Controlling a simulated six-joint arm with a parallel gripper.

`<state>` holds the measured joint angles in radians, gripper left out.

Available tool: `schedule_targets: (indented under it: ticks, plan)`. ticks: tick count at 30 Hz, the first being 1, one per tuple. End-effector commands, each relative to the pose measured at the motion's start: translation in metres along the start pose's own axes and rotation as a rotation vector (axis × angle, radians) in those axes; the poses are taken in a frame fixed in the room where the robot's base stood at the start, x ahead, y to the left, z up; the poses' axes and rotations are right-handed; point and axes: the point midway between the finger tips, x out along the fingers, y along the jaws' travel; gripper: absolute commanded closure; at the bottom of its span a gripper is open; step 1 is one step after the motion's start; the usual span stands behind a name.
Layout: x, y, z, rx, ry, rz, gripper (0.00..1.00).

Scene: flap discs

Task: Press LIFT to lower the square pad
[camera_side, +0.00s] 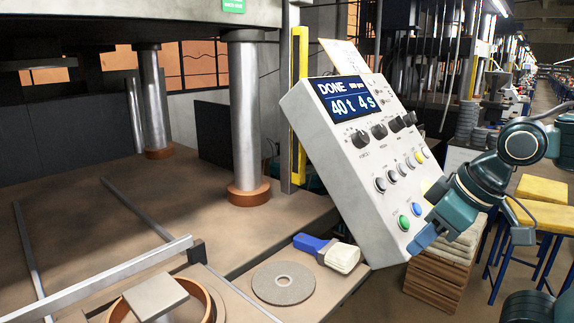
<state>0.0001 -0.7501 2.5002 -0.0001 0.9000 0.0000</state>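The square pad (155,296) is a flat beige plate at the lower left, level on a post inside an orange-brown ring (206,300). The grey control panel (345,165) leans at the centre right. Its screen (347,97) reads DONE and 40 t 4 s. Low on the panel are a green button (404,222) and a blue button (417,209); their labels are too small to read, so I cannot tell which is LIFT. My gripper (420,241) is at the panel's lower right edge, just below these buttons. I cannot tell whether it touches the panel or whether its fingers are apart.
A grey flap disc (283,283) and a blue-handled brush (328,252) lie on the bench beside the panel's foot. Dark knobs (379,131) and several small buttons (401,169) sit higher on the panel. A metal press column (245,120) stands behind. A pale stack (448,245) stands right of the panel.

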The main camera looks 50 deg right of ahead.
Motion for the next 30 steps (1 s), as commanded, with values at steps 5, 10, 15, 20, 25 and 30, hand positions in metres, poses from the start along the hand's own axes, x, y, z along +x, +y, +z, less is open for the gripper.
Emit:
schedule_targets:
  ticks: [5,10,15,20,25,30]
  plan:
    - [0.0,0.0,-0.0001,0.0,0.0,0.0,1.0]
    - [0.0,0.0,-0.0001,0.0,0.0,0.0,1.0]
    - [0.0,0.0,-0.0001,0.0,0.0,0.0,1.0]
    - [0.0,0.0,-0.0001,0.0,0.0,0.0,1.0]
    - [0.0,0.0,-0.0001,0.0,0.0,0.0,1.0]
    - [0.0,0.0,-0.0001,0.0,0.0,0.0,1.0]
